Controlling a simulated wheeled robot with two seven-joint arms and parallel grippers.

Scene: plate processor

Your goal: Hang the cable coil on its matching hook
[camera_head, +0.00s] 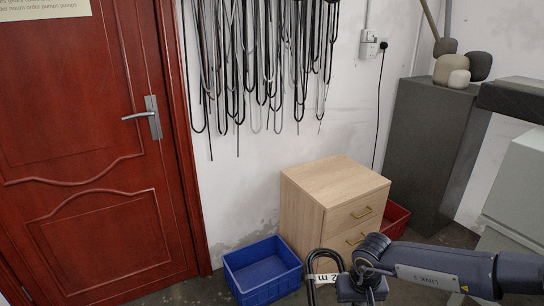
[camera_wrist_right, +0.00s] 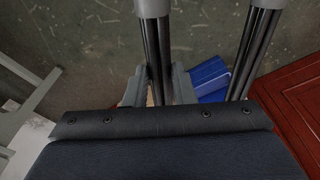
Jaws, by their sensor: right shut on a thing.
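My right gripper (camera_head: 362,286) is at the bottom of the head view, in front of the wooden cabinet. It is shut on a black cable coil (camera_head: 311,270), with a white tag (camera_head: 327,278) that seems to read "2 m". In the right wrist view, one bundle of the coil (camera_wrist_right: 158,45) runs between the fingers of the right gripper (camera_wrist_right: 158,88). Another bundle hangs to the right of them, and both have grey wraps. Several black and grey cables (camera_head: 245,60) hang on the wall, well apart from the held coil. Their hooks are above the picture. My left gripper is out of view.
A wooden cabinet (camera_head: 310,195) stands against the wall. A blue crate (camera_head: 262,270) is left of it and a red crate (camera_head: 396,217) right of it. A red door (camera_head: 80,150) is at left. A dark pedestal (camera_head: 430,145) with vases stands at right.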

